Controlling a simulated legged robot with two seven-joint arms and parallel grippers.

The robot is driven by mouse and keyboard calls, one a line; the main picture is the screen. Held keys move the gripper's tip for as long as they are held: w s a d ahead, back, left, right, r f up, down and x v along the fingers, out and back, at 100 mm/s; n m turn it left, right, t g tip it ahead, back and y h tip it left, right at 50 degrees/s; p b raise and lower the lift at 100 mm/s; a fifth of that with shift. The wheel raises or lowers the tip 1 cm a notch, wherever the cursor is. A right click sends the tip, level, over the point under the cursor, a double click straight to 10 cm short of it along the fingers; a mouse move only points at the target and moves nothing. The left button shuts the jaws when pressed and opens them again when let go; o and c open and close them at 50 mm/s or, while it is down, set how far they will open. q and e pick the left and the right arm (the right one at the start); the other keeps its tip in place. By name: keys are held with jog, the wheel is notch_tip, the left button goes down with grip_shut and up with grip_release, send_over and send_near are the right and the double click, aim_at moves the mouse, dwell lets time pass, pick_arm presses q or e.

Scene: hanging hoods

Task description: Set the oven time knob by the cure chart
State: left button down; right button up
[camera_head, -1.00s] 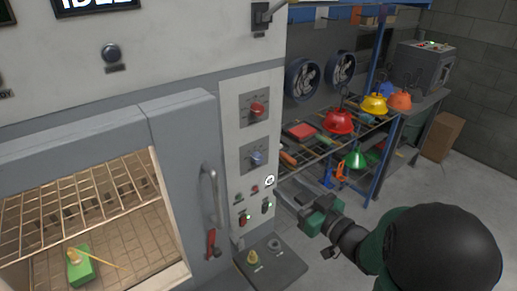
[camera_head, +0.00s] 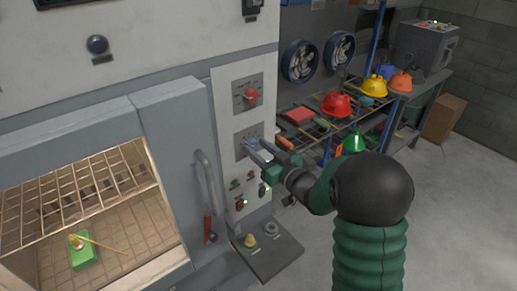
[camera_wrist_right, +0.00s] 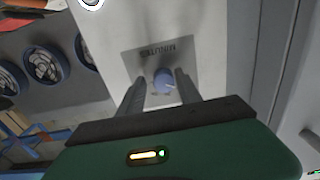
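The blue time knob (camera_wrist_right: 163,82) sits on a grey plate marked MINUTES (camera_wrist_right: 158,52) in the right wrist view. In the head view its plate (camera_head: 243,136) is below the red knob (camera_head: 250,96), and the blue knob is partly hidden by my gripper. My right gripper (camera_wrist_right: 160,84) is open, with one finger on each side of the blue knob; I cannot tell whether the fingers touch it. In the head view the right gripper (camera_head: 260,151) reaches the panel from the right. My left gripper is not in view. No cure chart can be made out.
The oven door frame and its handle (camera_head: 209,180) stand left of the panel. Below are small switches and a ledge (camera_head: 268,257) with a yellow button (camera_head: 250,240). A rack with colored hoods, such as the red hood (camera_head: 336,104), stands to the right.

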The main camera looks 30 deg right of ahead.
jog(key=shift+d, duration=0.1)
jog(key=shift+c, duration=1.2)
jog(key=shift+a+r, duration=0.1)
jog(key=shift+a, duration=0.35)
grip_shut()
jog(key=shift+d+r+m+p, duration=0.15)
jog(key=shift+m+p, duration=0.4)
jog(key=shift+m, duration=0.85)
jog(key=shift+m+p, duration=0.3)
jog(key=shift+m, duration=0.1)
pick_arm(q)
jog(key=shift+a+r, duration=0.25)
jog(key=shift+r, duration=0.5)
pick_arm(e)
jog(key=shift+o, duration=1.2)
grip_release()
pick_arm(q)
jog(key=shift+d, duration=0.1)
pick_arm(e)
jog(key=o, duration=0.3)
jog(key=shift+f, duration=0.2)
